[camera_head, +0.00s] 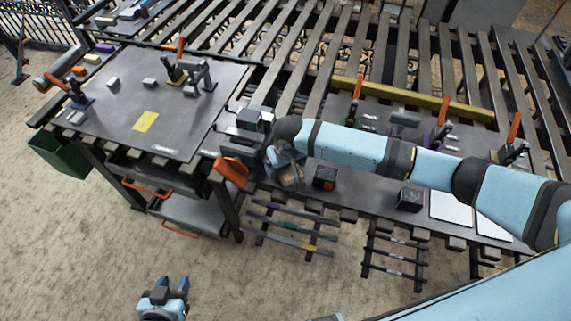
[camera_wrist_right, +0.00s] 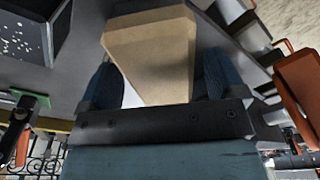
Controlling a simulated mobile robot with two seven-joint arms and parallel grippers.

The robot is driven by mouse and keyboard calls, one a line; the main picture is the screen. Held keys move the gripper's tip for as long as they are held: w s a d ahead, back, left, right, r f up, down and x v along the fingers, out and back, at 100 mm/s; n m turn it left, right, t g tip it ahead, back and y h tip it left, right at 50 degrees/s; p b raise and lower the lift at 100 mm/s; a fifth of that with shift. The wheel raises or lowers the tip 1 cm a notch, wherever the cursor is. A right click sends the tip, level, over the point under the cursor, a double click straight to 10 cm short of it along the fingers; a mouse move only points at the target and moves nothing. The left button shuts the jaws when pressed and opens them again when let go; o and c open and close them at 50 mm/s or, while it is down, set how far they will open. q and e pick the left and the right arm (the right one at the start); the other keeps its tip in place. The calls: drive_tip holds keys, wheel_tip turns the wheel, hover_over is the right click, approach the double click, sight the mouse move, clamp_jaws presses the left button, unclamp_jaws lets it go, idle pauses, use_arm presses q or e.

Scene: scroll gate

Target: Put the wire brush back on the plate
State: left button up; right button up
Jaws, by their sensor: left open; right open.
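A tan wooden block (camera_wrist_right: 155,55), which may be the wire brush's body, sits between the fingers of my right gripper (camera_wrist_right: 155,90) in the right wrist view; no bristles show. In the head view this tan piece (camera_head: 290,178) is partly hidden by my open right gripper (camera_head: 284,160), at the dark bench's left end. I cannot tell whether the fingers touch it. A dark grey plate (camera_head: 190,122) covers the left table top; whether it is the task's plate is unclear. My left gripper (camera_head: 172,285) is open and empty, low over the floor.
Toggle clamps with orange handles, including a green-based one (camera_head: 354,105), stand along the bench. Dark cubes (camera_head: 325,178) and (camera_head: 411,198) and white sheets (camera_head: 451,210) lie on it. An orange part (camera_head: 231,172) is left of my right gripper. Racks of bars (camera_head: 290,228) hang in front.

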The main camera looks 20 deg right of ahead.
use_arm(q)
drive_tip(key=shift+d+f+b, duration=0.1)
drive_tip(key=shift+f+b, duration=0.2)
use_arm(e)
wheel_tip(320, 180, up, 12)
drive_tip(key=s, duration=0.1)
drive_tip(key=shift+s+d, duration=0.15)
drive_tip(key=shift+s, duration=0.05)
drive_tip(key=shift+r, duration=0.1)
drive_tip(key=s+a+f+n+t+y, duration=0.1)
drive_tip(key=s+a+f+y, duration=0.15)
drive_tip(key=s, duration=0.95)
drive_tip(key=s+d+m+t+h, duration=0.1)
drive_tip(key=s+d+h, duration=0.1)
drive_tip(key=s+d, duration=1.2)
use_arm(q)
drive_tip(key=shift+r, duration=0.25)
use_arm(e)
drive_tip(key=w+a+f+t+y, duration=0.1)
drive_tip(key=w+a+f+t, duration=0.1)
drive_tip(key=f, duration=0.4)
drive_tip(key=w+a+f+t+y, duration=0.1)
drive_tip(key=w+a+f+t, duration=0.1)
drive_tip(key=a+f+t, duration=0.2)
drive_tip(key=shift+w+a+f+n+t, duration=0.3)
drive_tip(key=shift+f+t, duration=0.5)
drive_tip(key=shift+f, duration=0.85)
